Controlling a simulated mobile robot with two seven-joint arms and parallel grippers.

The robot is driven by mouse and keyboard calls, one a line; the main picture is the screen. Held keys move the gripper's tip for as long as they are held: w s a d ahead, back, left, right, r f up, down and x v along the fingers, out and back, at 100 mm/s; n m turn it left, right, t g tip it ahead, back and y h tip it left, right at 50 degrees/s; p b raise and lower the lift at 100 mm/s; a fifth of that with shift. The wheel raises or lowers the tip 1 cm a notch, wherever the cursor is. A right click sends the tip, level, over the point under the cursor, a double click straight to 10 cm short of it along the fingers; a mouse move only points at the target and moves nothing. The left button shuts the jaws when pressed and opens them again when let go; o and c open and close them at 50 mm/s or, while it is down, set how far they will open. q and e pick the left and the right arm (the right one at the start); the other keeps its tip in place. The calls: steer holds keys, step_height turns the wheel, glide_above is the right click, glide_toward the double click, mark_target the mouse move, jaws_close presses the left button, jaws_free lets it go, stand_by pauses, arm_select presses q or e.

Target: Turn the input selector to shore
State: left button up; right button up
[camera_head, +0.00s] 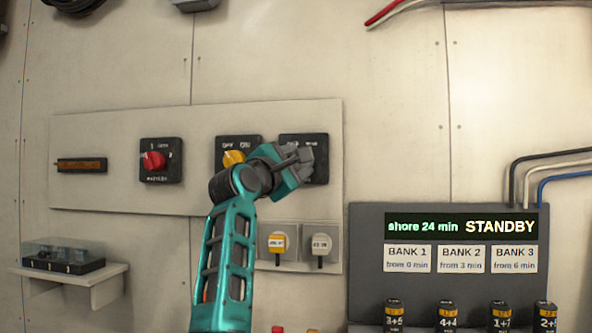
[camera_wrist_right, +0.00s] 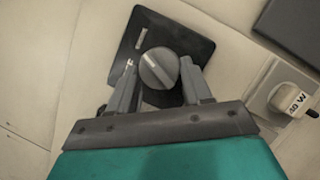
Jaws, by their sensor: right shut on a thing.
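A black selector plate (camera_head: 319,141) is at the right end of the pale wall panel, partly hidden behind my right gripper (camera_head: 298,160). In the right wrist view its round grey knob (camera_wrist_right: 158,67) with a pale pointer line sits between my fingers. My right gripper (camera_wrist_right: 160,82) is shut on this knob. The plate's lettering is too small or hidden to read. A grey display box (camera_head: 365,225) reads "shore 24 min STANDBY". My left gripper is not in view.
A yellow-knob switch (camera_head: 234,157) is close to the left of my wrist, and a red-knob switch (camera_head: 154,161) farther left. Two plugs (camera_head: 277,243) (camera_head: 320,243) are below. A small shelf (camera_head: 80,275) holds a clear-lidded box. Bank labels and several black-and-yellow plugs are lower right.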

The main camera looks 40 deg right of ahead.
steer(key=shift+m, duration=0.7)
steer(key=o, duration=1)
steer(key=shift+o, duration=0.2)
steer(key=b+v, duration=0.2)
steer(key=v, duration=1.1)
steer(key=shift+r, duration=0.35)
steer(key=shift+w, duration=0.1)
